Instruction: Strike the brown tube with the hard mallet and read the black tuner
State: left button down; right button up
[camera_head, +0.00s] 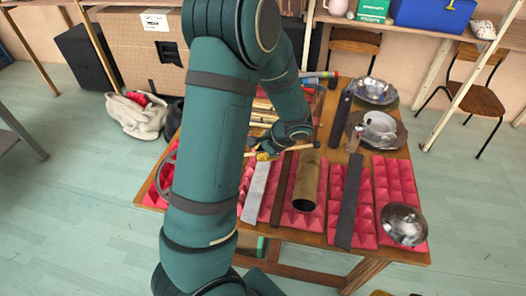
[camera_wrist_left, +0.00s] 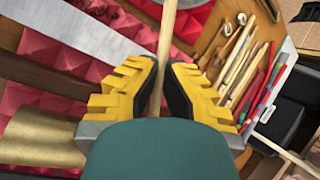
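The brown tube (camera_head: 304,184) lies on red foam toward the middle of the table, its open end facing me. It also shows at lower left in the left wrist view (camera_wrist_left: 38,140). My left gripper (camera_head: 268,152), with yellow fingers (camera_wrist_left: 163,88), is shut on a thin wooden stick (camera_wrist_left: 167,38), which appears to be the mallet. The stick (camera_head: 300,148) reaches right, its tip by the tube's far end; I cannot tell whether they touch. The mallet's head is not clear. I cannot make out the black tuner. My right gripper is not in view.
Grey, brown and dark bars (camera_head: 348,205) lie beside the tube on foam. A metal bowl (camera_head: 404,224) sits at the table's right front; more metalware (camera_head: 378,128) stands behind. A tray of sticks and pens (camera_wrist_left: 245,75) is near my left gripper.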

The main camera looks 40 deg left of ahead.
pick_arm(q)
jog(key=w+a, duration=0.1)
jog(key=w, duration=0.1)
jog(key=w+a+p, duration=0.1)
jog(key=w+a, duration=0.1)
dwell(0.4)
jog(key=shift+w, duration=0.1)
jog(key=w+a+n+g+p, duration=0.1)
jog(key=w+a+n+p, duration=0.1)
jog(key=w, duration=0.3)
jog(key=s+d+b, duration=0.1)
jog(key=s+d, duration=0.2)
jog(key=s, duration=0.1)
jog(key=shift+s+d, duration=0.35)
jog(key=shift+d, duration=0.05)
dwell(1.6)
